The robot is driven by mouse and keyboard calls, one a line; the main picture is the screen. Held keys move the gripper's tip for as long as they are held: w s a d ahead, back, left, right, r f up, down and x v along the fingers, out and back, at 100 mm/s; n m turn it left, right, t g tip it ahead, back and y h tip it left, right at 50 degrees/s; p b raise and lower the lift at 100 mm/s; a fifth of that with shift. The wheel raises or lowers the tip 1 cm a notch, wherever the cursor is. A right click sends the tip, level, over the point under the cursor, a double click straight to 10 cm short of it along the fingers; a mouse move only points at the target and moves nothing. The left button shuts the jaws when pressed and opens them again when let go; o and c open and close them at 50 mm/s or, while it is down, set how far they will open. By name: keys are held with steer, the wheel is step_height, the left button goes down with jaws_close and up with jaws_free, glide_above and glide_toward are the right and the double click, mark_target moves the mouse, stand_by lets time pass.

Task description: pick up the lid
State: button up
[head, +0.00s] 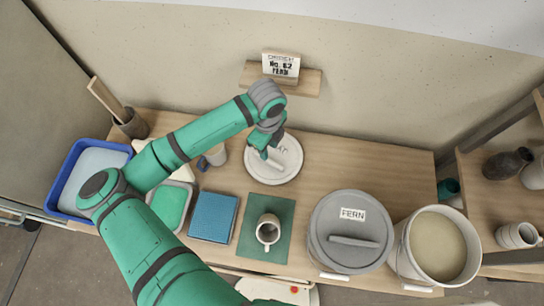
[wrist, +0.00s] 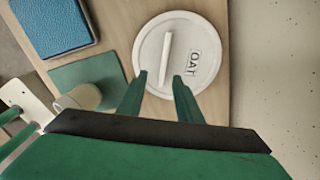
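A round white lid (head: 288,172) with a raised bar handle lies on the wooden table near its back edge. In the wrist view the lid (wrist: 205,82) reads "OAT" beside its handle (wrist: 166,52). My gripper (head: 267,151) is over the lid in the head view and hides part of it. In the wrist view my open gripper (wrist: 160,77) has its green fingers apart, with the near part of the handle showing between them and a gap on each side. A second lid, grey and labelled "FERN" (head: 352,232), sits on a bucket.
An open white bucket (head: 400,262) with pale contents stands at right. A mug (head: 267,230) stands on a green mat (head: 247,246), beside a blue block (head: 213,216). A blue tub (head: 56,182) is at left. A wall ledge (head: 310,84) holds a sign behind the lid.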

glide_above(269, 160)
steer(key=f, duration=0.2)
steer(key=s+f, duration=0.1)
steer(key=f, duration=0.1)
steer(key=shift+f, duration=0.35)
steer(key=f, duration=0.2)
steer(key=w+f, duration=0.1)
steer(key=f, duration=0.2)
steer(key=shift+f, duration=0.35)
steer(key=shift+a+f, duration=0.15)
steer(key=shift+f, duration=0.05)
jaws_close()
